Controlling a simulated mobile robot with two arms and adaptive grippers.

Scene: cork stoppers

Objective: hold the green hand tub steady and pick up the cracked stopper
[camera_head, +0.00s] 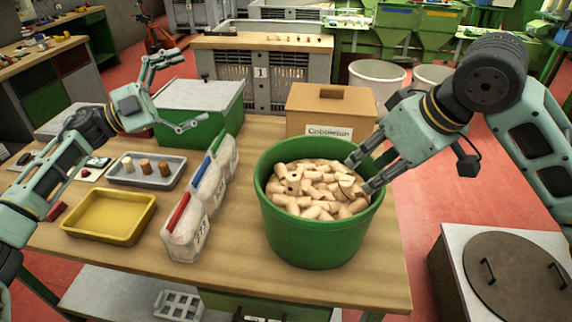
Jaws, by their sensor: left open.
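The green hand tub (315,242) stands upright at the front right of the wooden table, filled with cork stoppers (312,188). I cannot make out which stopper is cracked. My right gripper (361,174) reaches in from the right at the tub's right rim. Its two fingers are apart, with the tips by the rim and the stoppers there; whether anything is between them is unclear. My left gripper (188,90) is open and empty, in the air over the green box with the grey lid, away from the tub.
A yellow tray (109,232), a grey tray with stoppers (122,180) and several clear bags with coloured tops (186,244) fill the left. The green box (186,136) and a labelled cardboard box (331,125) stand behind. Bare tabletop (235,268) lies left of the tub.

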